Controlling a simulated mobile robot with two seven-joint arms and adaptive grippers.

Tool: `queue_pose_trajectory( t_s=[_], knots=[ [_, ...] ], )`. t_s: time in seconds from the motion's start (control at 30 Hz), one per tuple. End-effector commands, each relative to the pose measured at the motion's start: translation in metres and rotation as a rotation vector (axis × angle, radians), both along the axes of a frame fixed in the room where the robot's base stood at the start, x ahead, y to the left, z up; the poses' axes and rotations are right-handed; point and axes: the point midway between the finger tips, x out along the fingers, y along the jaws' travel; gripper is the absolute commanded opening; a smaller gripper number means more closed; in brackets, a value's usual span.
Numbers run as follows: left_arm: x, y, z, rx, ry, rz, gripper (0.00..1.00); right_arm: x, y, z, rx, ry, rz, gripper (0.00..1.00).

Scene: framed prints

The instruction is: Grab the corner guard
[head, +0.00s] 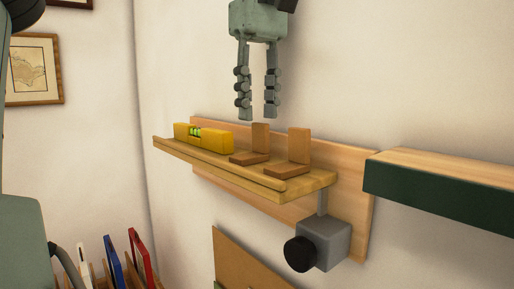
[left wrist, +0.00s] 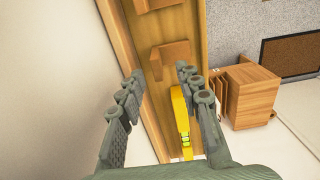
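Two L-shaped wooden pieces that look like corner guards stand on the wall shelf (head: 315,184). One corner guard (head: 299,146) is near the shelf's right end. The other corner guard (head: 261,138) is left of it, beside the yellow level. In the left wrist view, the guard beside the level (left wrist: 172,52) lies just beyond my fingertips, and the farther guard (left wrist: 155,4) is cut by the top edge. My left gripper (head: 258,116) points down above the shelf, open and empty, apart from both guards. My right gripper is not in view.
A yellow level (head: 214,139) lies on the shelf's left part. A grey clamp-like block with a black knob (head: 325,244) hangs under the right end. A green-edged ledge (head: 440,195) is at right. Framed prints (head: 34,68) hang at left. A rack holds colored frames (head: 114,259) below.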

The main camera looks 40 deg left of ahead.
Motion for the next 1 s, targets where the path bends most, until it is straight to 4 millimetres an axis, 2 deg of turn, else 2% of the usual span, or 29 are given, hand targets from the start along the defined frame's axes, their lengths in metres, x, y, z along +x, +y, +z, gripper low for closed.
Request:
queue_pose_trajectory(
  t_s=[0.1,0.23,0.53,0.8,1.0],
  knots=[
    [0.001,-0.001,-0.02,-0.001,0.003,0.0,0.34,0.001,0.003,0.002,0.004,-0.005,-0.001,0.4],
    [0.001,0.0,-0.036,-0.001,0.001,0.001,0.34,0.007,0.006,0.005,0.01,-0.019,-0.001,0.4],
    [0.002,-0.001,-0.042,-0.001,-0.001,0.003,0.34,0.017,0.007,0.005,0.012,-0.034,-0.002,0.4],
    [0.002,-0.001,-0.042,-0.001,-0.001,0.002,0.02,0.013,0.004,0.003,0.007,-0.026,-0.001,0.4],
    [0.002,-0.001,-0.042,-0.001,-0.001,0.002,0.0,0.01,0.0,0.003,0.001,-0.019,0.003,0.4]
  ],
)
